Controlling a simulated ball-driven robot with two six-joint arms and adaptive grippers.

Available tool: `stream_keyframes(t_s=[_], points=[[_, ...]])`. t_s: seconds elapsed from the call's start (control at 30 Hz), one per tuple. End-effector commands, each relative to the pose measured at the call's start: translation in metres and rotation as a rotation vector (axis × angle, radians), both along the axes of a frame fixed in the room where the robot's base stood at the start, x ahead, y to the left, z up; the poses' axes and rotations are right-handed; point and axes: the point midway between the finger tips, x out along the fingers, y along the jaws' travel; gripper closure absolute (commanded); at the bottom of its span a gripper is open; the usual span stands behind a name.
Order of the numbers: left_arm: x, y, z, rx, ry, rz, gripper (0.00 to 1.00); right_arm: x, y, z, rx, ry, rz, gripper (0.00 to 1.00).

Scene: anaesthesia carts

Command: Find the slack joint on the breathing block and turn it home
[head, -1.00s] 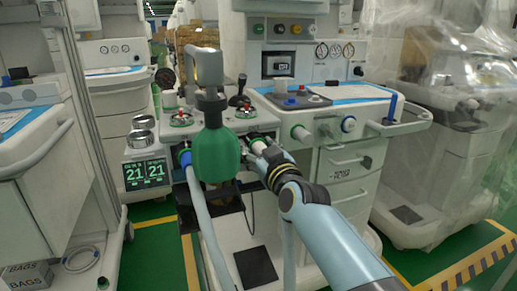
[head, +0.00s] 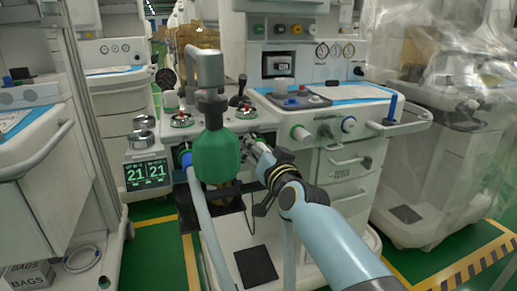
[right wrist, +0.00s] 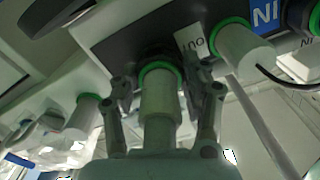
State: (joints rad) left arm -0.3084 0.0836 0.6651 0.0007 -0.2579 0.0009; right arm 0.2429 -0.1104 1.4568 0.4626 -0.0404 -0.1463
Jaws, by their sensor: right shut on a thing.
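The breathing block (head: 222,121) is on the front of the middle cart, behind a hanging green bag (head: 216,150). My right gripper (head: 250,147) reaches the block's front just right of the bag, which partly hides the contact. In the right wrist view, my right gripper (right wrist: 163,98) is shut on a cream joint (right wrist: 158,110) with a green ring, its fingers on either side. A second cream joint (right wrist: 240,48) with a green ring is beside a blue "IN" label. My left gripper is not in view.
A blue-ended hose (head: 196,195) hangs left of the bag. A green-ringed port (head: 300,132) and drawers are right of my gripper. In the wrist view, another green-ringed joint (right wrist: 85,115) is at left. Green floor (head: 155,240) lies open to the left.

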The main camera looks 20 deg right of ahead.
Motion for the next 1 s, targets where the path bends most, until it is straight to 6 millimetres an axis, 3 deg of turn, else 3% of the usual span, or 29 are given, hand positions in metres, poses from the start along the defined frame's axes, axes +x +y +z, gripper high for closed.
stream_keyframes(t_s=[0.3,0.8,0.83,1.0], points=[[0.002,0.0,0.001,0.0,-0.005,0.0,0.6,0.0,0.0,0.001,0.111,0.002,-0.001,0.86],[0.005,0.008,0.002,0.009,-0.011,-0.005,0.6,0.0,0.0,0.001,0.13,0.002,-0.001,0.86],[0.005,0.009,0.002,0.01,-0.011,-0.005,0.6,0.0,0.0,0.001,0.129,0.002,-0.001,0.51],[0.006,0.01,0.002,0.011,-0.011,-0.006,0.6,0.0,0.0,0.001,0.129,0.003,-0.001,0.3]])
